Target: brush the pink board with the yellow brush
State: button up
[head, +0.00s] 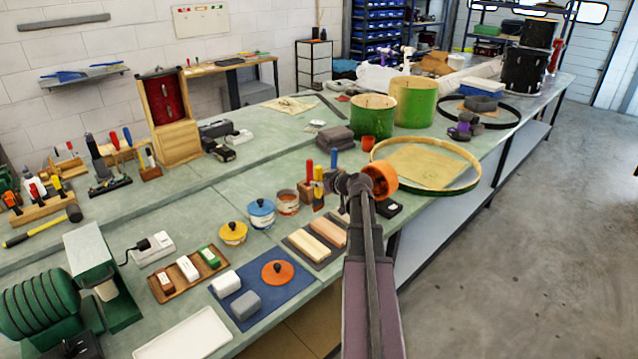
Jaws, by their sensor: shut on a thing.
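Two small boards lie side by side on a dark grey mat (297,252) near the bench's front edge. The right one, a pinkish-tan board (324,231), lies beside a paler yellowish board (308,246). My gripper (326,181) reaches in from the right, above and behind the boards. It is shut on the yellow brush (318,175), which looks upright beside a wooden holder (304,190). My gripper partly hides the brush. I cannot tell whether the brush is clear of the holder. The brush is apart from the pink board.
A red handle (310,168) and a blue handle (333,158) stand by the holder. Open tins (288,203) are to the left. A large wooden hoop (470,184) lies to the right, behind my arm. A blue mat (240,321) holds blocks and an orange lid.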

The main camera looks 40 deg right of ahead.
aim_at(320, 196)
jog(key=shift+f+b, duration=1.4)
jog(key=shift+f, duration=0.1)
jog(key=shift+f+b, duration=1)
dwell(2.2)
jog(key=shift+s, duration=0.4)
jog(key=shift+s, duration=0.35)
jog(key=shift+s+d, duration=0.15)
jog(key=shift+s, duration=1)
dwell(0.3)
jog(key=shift+s, duration=0.35)
jog(key=shift+s, duration=0.35)
jog(key=shift+s, duration=0.35)
jog(key=shift+s, duration=0.1)
